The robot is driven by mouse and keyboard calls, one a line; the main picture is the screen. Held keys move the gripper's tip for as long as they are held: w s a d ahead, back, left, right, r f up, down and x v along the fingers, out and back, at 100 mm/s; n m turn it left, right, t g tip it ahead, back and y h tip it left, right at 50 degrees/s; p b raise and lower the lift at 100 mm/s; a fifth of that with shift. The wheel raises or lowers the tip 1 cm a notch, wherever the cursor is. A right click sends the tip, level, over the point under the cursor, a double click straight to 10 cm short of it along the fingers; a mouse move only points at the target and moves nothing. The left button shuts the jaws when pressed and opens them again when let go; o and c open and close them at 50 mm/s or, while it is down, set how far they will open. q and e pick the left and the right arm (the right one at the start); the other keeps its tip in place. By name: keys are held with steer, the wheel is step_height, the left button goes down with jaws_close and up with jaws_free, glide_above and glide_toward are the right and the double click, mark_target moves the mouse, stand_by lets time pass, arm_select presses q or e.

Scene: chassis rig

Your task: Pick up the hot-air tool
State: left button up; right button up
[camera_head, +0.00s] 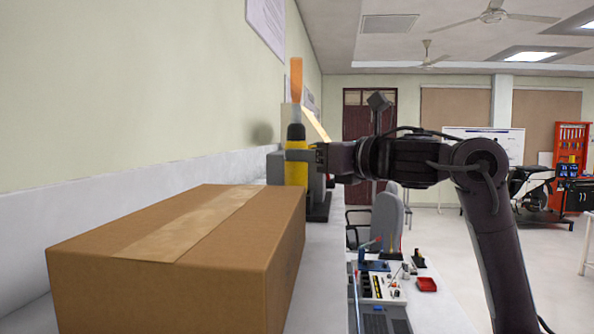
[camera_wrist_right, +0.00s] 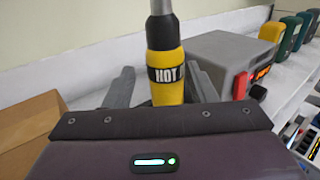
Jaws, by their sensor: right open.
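The hot-air tool (camera_head: 297,145) stands upright beyond the cardboard box, with a yellow body, a black band and a grey metal upper part. An orange piece shows directly above it in the head view; I cannot tell if it belongs to the tool. In the right wrist view the tool (camera_wrist_right: 165,72) stands between the two grey fingers, with part of the word "HOT" showing. My right gripper (camera_head: 292,160) is open around the yellow body, and a gap shows beside the tool in the wrist view (camera_wrist_right: 160,90). The tool's lower end is hidden. My left gripper is out of view.
A large cardboard box (camera_head: 170,250) fills the near left of the bench, close to my right gripper. A grey unit with a red switch (camera_wrist_right: 232,62) stands right of the tool. Several coloured devices (camera_wrist_right: 290,32) line the wall.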

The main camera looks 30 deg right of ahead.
steer(key=p+x, duration=0.1)
steer(key=x, duration=0.1)
steer(key=f+p+x, duration=0.1)
steer(key=x, duration=0.1)
steer(key=shift+w+d, duration=0.1)
steer(key=shift+w, duration=0.3)
steer(key=shift+s, duration=0.1)
steer(key=c, duration=0.4)
steer(key=shift+d, duration=0.1)
steer(key=c, duration=0.5)
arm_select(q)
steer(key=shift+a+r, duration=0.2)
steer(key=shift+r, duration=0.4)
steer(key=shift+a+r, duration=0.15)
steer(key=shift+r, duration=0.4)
arm_select(e)
steer(key=shift+c, duration=0.7)
